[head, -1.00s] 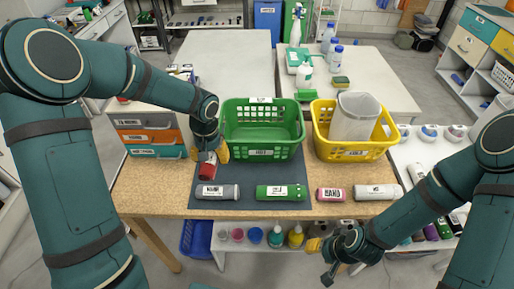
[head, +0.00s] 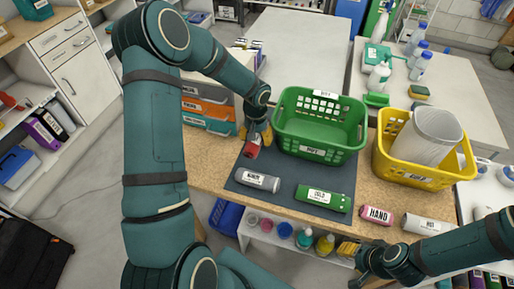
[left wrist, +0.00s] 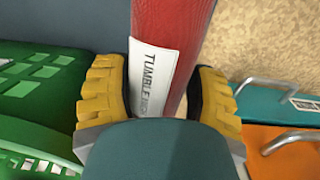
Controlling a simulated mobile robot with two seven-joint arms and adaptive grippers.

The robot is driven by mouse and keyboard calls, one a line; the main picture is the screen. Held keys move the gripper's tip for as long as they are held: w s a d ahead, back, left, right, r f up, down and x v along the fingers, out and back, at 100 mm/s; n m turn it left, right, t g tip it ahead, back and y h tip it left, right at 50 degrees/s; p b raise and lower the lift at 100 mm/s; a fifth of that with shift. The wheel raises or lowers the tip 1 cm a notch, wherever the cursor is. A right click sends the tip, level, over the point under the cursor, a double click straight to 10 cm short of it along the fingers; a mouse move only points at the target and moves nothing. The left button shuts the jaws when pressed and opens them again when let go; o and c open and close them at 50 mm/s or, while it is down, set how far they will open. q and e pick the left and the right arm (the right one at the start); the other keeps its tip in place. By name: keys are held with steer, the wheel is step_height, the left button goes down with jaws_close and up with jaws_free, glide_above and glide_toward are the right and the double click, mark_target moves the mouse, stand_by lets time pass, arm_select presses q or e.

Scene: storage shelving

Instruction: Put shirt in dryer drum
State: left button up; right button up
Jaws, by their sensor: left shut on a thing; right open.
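No shirt and no dryer drum can be made out. My left gripper (head: 257,132) is shut on a red cylinder (head: 251,149), at the dark mat's back left, beside the green basket. In the left wrist view the red cylinder (left wrist: 170,40) lies between the yellow fingertips (left wrist: 165,95), with a white label reading "TUMBLE" and more, partly hidden. The lower part of the cylinder is hidden by the gripper. My right gripper (head: 366,268) is open and empty, in front of the table's front edge; its fingers are small in view.
A green basket (head: 318,150) looks empty. A yellow basket (head: 415,178) holds a white bin (head: 428,135). Drawer boxes (head: 208,108) stand left of my left gripper.

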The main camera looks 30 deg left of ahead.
arm_select(q)
steer(key=shift+f+b, duration=0.3)
steer(key=shift+f, duration=2.15)
steer(key=shift+f, duration=0.1)
steer(key=o, duration=1)
steer(key=shift+c, duration=0.2)
